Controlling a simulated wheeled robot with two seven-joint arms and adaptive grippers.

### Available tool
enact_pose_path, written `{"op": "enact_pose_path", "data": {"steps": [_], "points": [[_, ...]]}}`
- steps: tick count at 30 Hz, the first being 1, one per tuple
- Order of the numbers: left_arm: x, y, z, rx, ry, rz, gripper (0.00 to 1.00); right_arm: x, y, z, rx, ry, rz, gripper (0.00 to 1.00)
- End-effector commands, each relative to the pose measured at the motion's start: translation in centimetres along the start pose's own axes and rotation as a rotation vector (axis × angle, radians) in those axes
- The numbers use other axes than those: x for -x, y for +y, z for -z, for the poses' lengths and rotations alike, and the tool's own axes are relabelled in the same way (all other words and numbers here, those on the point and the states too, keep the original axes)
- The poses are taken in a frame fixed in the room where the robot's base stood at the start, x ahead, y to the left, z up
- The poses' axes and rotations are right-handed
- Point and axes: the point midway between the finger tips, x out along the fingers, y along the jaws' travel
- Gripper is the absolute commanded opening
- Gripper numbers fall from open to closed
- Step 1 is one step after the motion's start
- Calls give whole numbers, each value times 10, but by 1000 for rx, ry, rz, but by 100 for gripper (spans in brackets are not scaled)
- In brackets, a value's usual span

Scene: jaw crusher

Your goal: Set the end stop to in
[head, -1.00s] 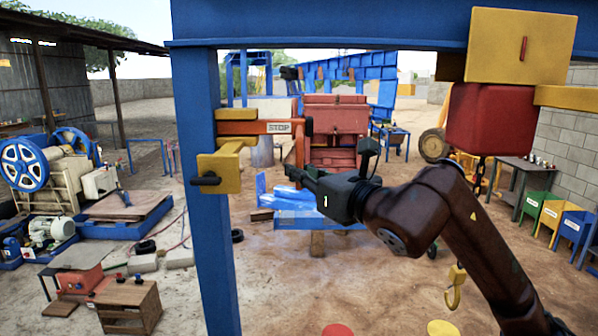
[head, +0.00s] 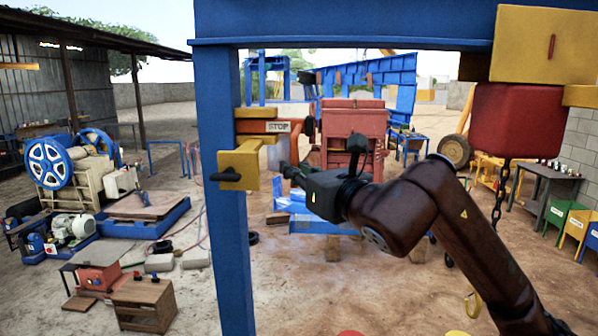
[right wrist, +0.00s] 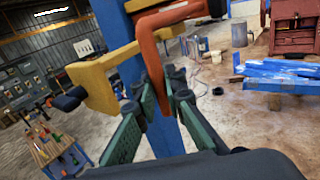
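The end stop (head: 262,127) is an orange bar with a STOP label, seen in the head view at the blue post (head: 228,220). In the right wrist view its orange end (right wrist: 150,55) bends downward. My right gripper (head: 290,168) is beside the post, below the label. In the right wrist view its green-padded fingers (right wrist: 161,100) stand close on both sides of the orange downward leg and appear shut on it. The exact contact is partly hidden. A yellow bracket (head: 240,163) with a black knob sits on the post just below the stop. My left gripper is not in view.
A blue beam (head: 350,25) runs overhead. A red block (head: 515,120) with a chain hangs at the right, near my right arm. The red crusher (head: 352,130) and blue frame parts stand behind. Sandy ground between is mostly clear.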

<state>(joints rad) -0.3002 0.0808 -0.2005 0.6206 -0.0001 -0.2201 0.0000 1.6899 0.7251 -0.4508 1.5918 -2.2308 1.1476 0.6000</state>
Motion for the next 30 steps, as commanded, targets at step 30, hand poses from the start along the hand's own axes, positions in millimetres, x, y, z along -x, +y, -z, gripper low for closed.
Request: {"op": "enact_pose_path", "data": {"steps": [30], "points": [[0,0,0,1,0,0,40,77,-1,-2,1,-4,2,28]]}}
